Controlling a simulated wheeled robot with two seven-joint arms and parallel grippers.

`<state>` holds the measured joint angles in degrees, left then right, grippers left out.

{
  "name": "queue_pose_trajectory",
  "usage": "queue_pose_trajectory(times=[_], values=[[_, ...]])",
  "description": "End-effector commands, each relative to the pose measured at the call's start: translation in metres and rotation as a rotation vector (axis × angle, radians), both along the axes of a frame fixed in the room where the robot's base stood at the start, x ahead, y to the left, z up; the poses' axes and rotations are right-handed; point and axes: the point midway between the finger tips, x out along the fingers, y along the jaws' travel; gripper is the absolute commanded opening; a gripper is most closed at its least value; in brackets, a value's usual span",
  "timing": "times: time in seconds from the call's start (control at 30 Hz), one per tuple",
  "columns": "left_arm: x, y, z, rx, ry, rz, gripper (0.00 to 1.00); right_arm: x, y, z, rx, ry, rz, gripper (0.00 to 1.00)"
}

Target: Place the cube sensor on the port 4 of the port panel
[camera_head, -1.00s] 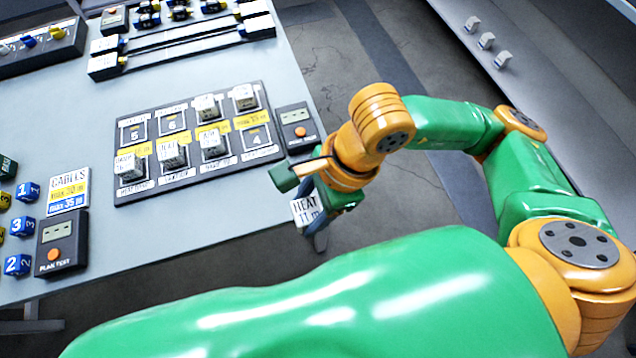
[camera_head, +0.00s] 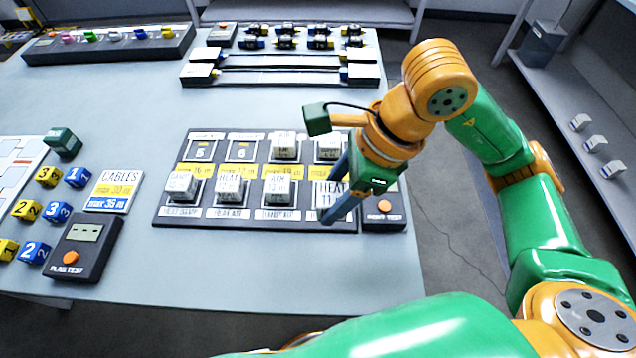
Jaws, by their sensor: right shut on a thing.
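The white cube sensor (camera_head: 325,198), with "HEAT 11" lettering facing me, is in my right gripper (camera_head: 338,190). The gripper is shut on it and tilted down from the right. The cube is over the front right corner of the black port panel (camera_head: 163,217), where port 4 is. The port's number is hidden behind cube and gripper. I cannot tell whether the cube touches the panel. My left gripper is not in view.
Other white cubes sit on the panel, including a HEAT cube (camera_head: 229,188) and an AIR cube (camera_head: 277,188) left of the gripper. A tester with an orange button (camera_head: 384,207) stands close right of the panel.

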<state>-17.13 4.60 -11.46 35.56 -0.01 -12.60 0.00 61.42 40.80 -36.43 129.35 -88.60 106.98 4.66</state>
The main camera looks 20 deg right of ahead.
Motion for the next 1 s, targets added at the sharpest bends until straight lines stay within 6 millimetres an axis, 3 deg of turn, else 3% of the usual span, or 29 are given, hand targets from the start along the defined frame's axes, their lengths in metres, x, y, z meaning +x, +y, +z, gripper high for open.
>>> queue_pose_trajectory(times=[0.1, 0.2, 0.43, 0.6, 0.97, 1.0], values=[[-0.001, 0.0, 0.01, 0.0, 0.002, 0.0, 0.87, 0.038, -0.011, -0.015, 0.0, 0.01, -0.008, 0.01], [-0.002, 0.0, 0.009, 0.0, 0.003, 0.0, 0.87, 0.058, -0.016, -0.043, -0.001, 0.009, -0.004, 0.01], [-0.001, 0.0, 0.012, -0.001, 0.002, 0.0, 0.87, 0.085, -0.023, -0.076, -0.001, 0.004, 0.0, 0.01], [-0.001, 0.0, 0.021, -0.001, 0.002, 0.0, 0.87, 0.085, -0.023, -0.104, -0.002, 0.002, 0.002, 0.01], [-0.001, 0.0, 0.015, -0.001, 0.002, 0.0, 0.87, 0.085, -0.023, -0.111, -0.001, -0.002, 0.003, 0.01], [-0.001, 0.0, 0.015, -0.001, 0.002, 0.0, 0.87, 0.085, -0.023, -0.11, -0.001, -0.002, 0.002, 0.62]])
